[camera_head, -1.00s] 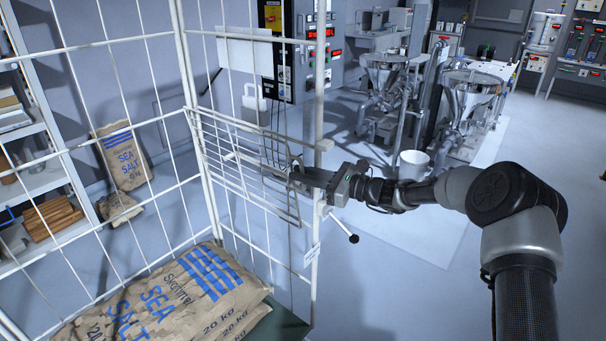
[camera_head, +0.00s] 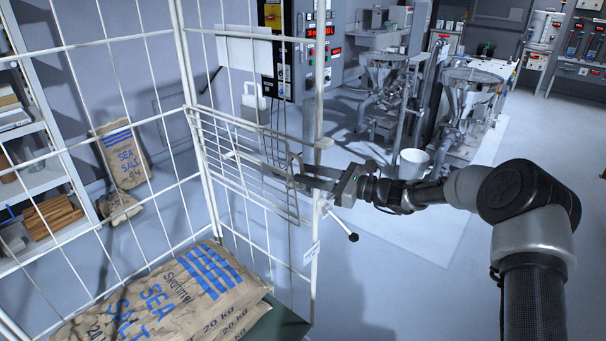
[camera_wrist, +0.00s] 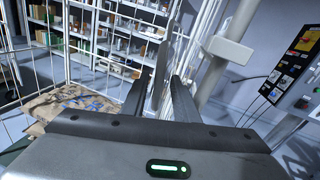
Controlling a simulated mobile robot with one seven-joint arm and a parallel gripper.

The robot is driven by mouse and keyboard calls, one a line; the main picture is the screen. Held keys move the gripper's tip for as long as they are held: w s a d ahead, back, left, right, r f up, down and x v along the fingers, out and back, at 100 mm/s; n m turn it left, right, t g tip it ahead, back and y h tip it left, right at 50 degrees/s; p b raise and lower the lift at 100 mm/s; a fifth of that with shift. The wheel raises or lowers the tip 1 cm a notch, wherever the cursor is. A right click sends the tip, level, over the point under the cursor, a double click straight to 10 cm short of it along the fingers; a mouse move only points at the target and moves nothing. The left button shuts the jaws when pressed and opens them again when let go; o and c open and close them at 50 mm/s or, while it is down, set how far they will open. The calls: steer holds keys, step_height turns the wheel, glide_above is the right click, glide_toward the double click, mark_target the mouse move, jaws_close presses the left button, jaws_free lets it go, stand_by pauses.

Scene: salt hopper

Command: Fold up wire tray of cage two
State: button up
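The wire tray (camera_head: 233,142) is a white wire grid on the side panel of the cage (camera_head: 186,85) in the head view. It stands steep, close along the panel, its lower right corner standing out a little. My gripper (camera_head: 298,176) is outside the cage, at the right end of the tray. In the wrist view my gripper (camera_wrist: 163,82) has its two dark fingers apart. A thin grey curved piece shows between or just beyond them; I cannot tell whether they touch the tray.
Salt sacks (camera_head: 175,300) lie in the cage bottom. A cage post (camera_head: 318,120) stands close to my gripper. A control cabinet (camera_head: 300,50) is behind it. Another sack (camera_head: 124,158) leans at the wall by the shelves (camera_head: 30,150).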

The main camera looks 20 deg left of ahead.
steer(key=s+d, duration=0.3)
steer(key=d, duration=1.2)
steer(key=shift+r, duration=0.2)
steer(key=shift+d, duration=0.1)
